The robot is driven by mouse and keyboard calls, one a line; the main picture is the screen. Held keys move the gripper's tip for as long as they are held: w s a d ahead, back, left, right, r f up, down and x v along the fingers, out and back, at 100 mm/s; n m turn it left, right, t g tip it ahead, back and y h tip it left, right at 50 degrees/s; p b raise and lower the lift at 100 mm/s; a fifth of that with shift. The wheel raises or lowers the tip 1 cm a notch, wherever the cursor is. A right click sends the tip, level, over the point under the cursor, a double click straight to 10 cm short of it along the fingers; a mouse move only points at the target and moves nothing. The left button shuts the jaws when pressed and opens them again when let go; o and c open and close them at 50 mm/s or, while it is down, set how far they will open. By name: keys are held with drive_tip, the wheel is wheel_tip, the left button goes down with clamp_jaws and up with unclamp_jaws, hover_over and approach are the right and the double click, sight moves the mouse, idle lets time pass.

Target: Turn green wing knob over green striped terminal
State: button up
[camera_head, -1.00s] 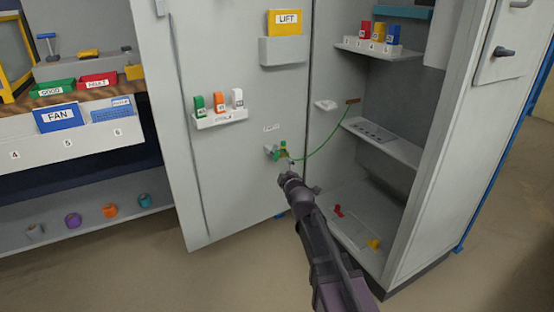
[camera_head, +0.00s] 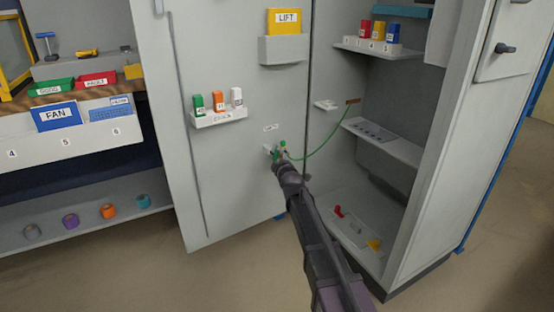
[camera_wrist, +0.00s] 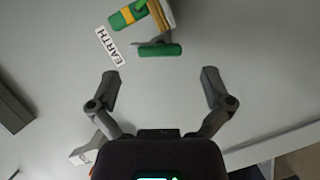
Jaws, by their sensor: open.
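The green wing knob (camera_wrist: 160,50) shows in the wrist view as a green bar on a grey mount, lying nearly level across the picture. The green and yellow striped terminal (camera_wrist: 128,15) is just above it, beside a white EARTH label (camera_wrist: 109,46). My gripper (camera_wrist: 160,83) is open and empty. Its two fingers are spread wider than the knob and lie below it in the picture, apart from it. In the head view the green terminal parts (camera_head: 282,148) on the cabinet door are small and partly hidden by my gripper (camera_head: 284,158).
A green cable (camera_head: 334,146) runs from the terminal to the cabinet's inner wall. A holder (camera_head: 220,120) with green, orange and white pieces is up left on the door. A cabinet shelf (camera_head: 398,153) is at the right. The door around the knob is mostly bare.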

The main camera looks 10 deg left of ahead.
sight(277, 157)
drive_tip(key=shift+x, duration=2.05)
drive_tip(key=c, duration=1.1)
